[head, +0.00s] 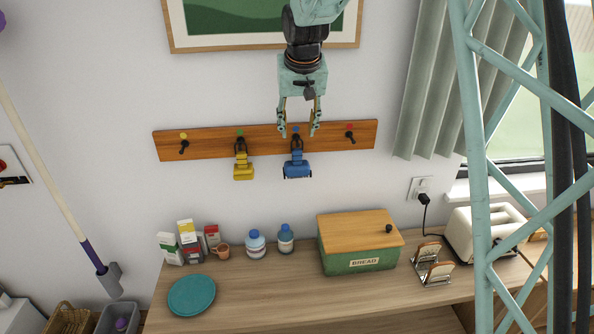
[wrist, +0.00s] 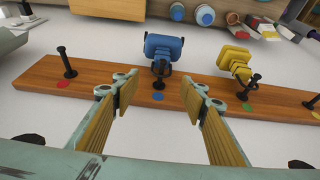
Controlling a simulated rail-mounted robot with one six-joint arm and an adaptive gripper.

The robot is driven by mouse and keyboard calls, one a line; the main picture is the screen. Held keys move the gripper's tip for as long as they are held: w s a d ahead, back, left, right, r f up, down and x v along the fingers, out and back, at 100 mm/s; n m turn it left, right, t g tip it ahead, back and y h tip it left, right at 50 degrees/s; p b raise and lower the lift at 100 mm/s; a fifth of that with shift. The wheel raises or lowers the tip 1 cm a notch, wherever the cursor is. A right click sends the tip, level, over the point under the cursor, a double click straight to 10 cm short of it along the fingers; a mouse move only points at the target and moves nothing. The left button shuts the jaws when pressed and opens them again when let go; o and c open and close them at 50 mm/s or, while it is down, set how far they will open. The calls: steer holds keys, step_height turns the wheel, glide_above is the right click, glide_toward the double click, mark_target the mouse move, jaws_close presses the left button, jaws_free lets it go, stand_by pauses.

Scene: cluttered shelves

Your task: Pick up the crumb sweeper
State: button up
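A blue tool with a wide boxy head (head: 297,168) hangs by its handle from a peg on a wooden rail. A smaller yellow tool (head: 243,168) hangs on the peg to its left. I cannot tell for sure which is the crumb sweeper; both are of that sort. My gripper (head: 298,132) points down at the rail, in front of the blue tool's peg. It is open and empty. In the wrist view the blue tool (wrist: 165,48) lies just beyond and between the spread fingers (wrist: 160,90), apart from them. The yellow tool (wrist: 234,60) is to its right there.
The wooden peg rail (head: 215,137) is fixed to the wall, with bare outer pegs. Below stand a green bread box (head: 362,258), bottles (head: 256,244), cartons and a plate (head: 191,295) on the counter. A framed picture (head: 240,45) hangs above.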

mark_target(297, 139)
steer(key=shift+f, duration=0.1)
steer(key=shift+p+x, duration=0.45)
steer(key=shift+x, duration=2.1)
steer(key=shift+s, duration=0.15)
steer(key=c, duration=1.2)
